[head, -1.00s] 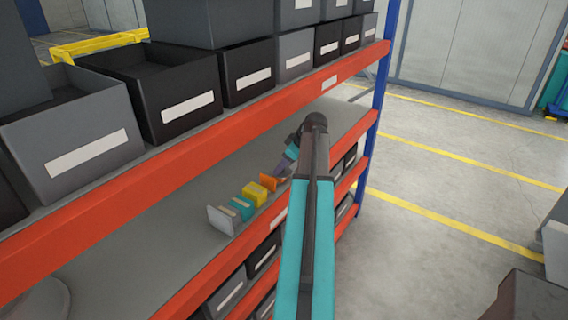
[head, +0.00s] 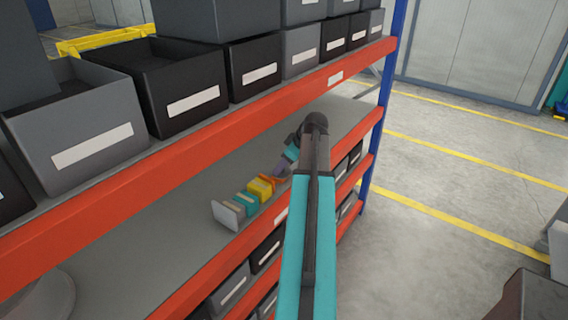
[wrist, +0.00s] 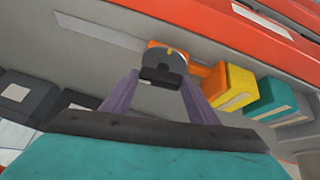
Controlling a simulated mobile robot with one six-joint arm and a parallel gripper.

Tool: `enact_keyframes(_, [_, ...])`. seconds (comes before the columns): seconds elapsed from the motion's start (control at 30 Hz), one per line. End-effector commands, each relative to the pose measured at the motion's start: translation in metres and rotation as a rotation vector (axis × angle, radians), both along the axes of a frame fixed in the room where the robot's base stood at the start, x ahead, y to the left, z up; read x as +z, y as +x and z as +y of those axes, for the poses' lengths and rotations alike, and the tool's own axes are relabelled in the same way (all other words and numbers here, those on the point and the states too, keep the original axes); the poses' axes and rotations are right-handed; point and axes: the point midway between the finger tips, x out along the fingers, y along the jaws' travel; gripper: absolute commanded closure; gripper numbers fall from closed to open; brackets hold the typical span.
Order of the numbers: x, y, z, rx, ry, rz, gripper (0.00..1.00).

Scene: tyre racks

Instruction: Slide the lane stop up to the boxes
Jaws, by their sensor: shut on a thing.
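The lane stop is an orange piece (head: 274,179) on the lower shelf, and it also shows in the wrist view (wrist: 207,76). My gripper (wrist: 160,80) is shut on its round grey and orange knob. In the head view my gripper (head: 283,166) is partly hidden behind my arm. The boxes stand in a row beside the stop: a yellow box (head: 259,188), a teal box (head: 246,201) and a tan-grey one (head: 236,207). The stop is right up close to the yellow box; I cannot tell if they touch.
A pale upright plate (head: 226,215) stands at the row's near end. A red beam (head: 200,135) and large grey and black bins (head: 185,90) are above the shelf. More bins (head: 230,287) are below. A blue post (head: 384,110) stands at the right; the floor beyond is open.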

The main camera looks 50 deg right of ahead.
Motion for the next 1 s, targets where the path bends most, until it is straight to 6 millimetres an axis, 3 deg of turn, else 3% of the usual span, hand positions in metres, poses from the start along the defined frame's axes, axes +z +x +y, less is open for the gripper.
enact_keyframes(1.0, [0.000,0.000,0.032,0.001,-0.001,0.000,0.68])
